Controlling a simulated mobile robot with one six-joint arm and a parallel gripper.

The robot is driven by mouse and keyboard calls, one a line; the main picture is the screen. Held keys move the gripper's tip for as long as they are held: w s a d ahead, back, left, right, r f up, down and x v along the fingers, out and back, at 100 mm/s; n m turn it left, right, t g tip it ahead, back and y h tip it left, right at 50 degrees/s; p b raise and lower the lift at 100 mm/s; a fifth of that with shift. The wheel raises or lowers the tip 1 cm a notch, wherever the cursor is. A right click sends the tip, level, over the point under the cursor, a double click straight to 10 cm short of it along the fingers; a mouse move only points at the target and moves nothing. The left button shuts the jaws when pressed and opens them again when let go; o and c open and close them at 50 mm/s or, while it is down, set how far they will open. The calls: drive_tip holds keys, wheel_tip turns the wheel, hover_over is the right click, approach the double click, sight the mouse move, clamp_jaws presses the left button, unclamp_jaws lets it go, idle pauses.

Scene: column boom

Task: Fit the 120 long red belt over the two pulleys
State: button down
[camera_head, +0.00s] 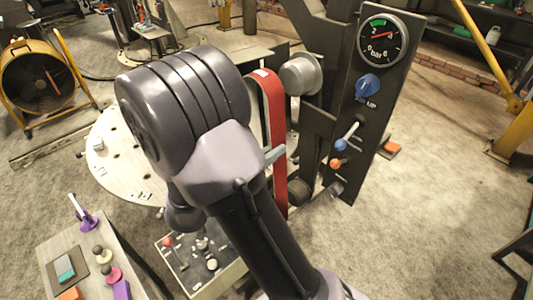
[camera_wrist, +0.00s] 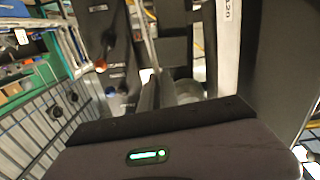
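The red belt (camera_head: 277,115) runs as a tall loop beside the dark column in the head view, partly behind my arm. The round grey upper pulley (camera_head: 301,74) is just right of the belt's top. A dark round part, perhaps the lower pulley (camera_head: 298,190), is beside the belt's lower end. I cannot tell whether the belt sits around either one. My gripper (camera_wrist: 159,88) shows in the wrist view as narrow dark fingers close together; its opening and anything between them are unclear. A pale strip marked 120 (camera_wrist: 228,45) stands right of the fingers.
A black panel (camera_head: 365,110) with a pressure gauge (camera_head: 383,39), a blue knob (camera_head: 368,86) and small levers stands close on the right. A round pale table (camera_head: 115,155) and a lever box (camera_head: 200,262) are at left. Open floor lies right of the panel.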

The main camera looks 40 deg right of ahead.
drive_tip(key=w+d, duration=0.1)
drive_tip(key=d, duration=1.1)
idle(0.5)
drive_tip(key=shift+a, duration=0.1)
idle(0.5)
drive_tip(key=c, duration=1.2)
unclamp_jaws()
drive_tip(key=shift+c, duration=0.2)
drive_tip(key=a+b, duration=0.2)
drive_tip(key=a, duration=0.5)
drive_tip(key=shift+s, duration=0.25)
